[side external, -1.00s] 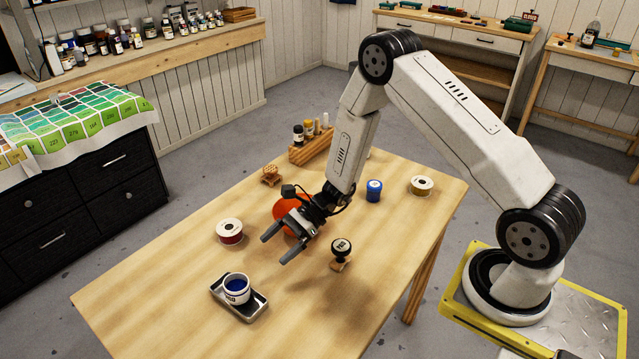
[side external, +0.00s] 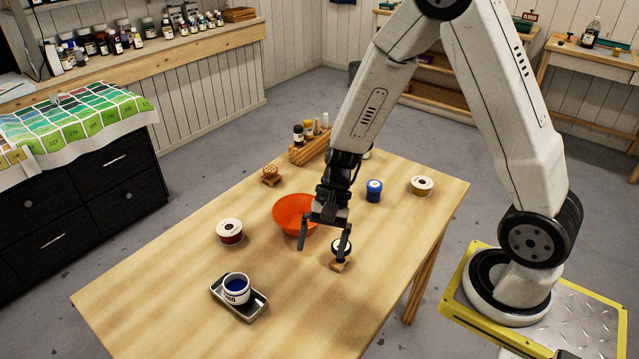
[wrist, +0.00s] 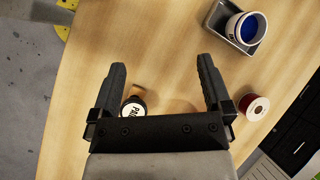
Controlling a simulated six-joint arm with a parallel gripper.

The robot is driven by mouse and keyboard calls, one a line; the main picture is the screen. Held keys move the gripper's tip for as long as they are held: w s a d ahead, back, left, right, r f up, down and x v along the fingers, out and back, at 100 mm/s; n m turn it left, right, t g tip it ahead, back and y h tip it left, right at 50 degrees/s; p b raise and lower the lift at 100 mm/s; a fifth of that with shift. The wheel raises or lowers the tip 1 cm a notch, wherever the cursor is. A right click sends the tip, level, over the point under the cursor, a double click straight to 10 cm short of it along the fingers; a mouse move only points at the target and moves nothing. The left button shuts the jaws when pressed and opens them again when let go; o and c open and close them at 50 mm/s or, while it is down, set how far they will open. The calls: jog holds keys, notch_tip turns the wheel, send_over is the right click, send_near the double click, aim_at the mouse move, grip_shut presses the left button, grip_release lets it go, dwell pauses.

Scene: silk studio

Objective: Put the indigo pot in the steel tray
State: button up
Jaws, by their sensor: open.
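The indigo pot (side external: 236,290), a white cup with dark blue inside, stands upright in the steel tray (side external: 257,309) at the near left of the table. In the wrist view the pot (wrist: 236,29) also sits inside the rim of the tray (wrist: 211,18), at the top right. My gripper (side external: 324,249) is open and empty, pointing down above the table by the round black-and-white stamp (side external: 341,247). It is well to the right of the pot and tray, apart from both. In the wrist view the stamp (wrist: 133,107) shows beside the left finger of my gripper (wrist: 162,70).
An orange bowl (side external: 291,211) stands just behind my gripper. A red spool (side external: 229,232) is behind the tray. The table's near right part is clear.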

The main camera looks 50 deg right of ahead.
jog(key=s+d+r+n+t+h, duration=0.3)
jog(key=d+r+n+t+h, duration=0.1)
jog(key=n, duration=0.6)
jog(key=shift+s+d+r+n+h, duration=0.35)
jog(key=shift+d+r+h, duration=0.2)
jog(key=shift+r+h, duration=0.75)
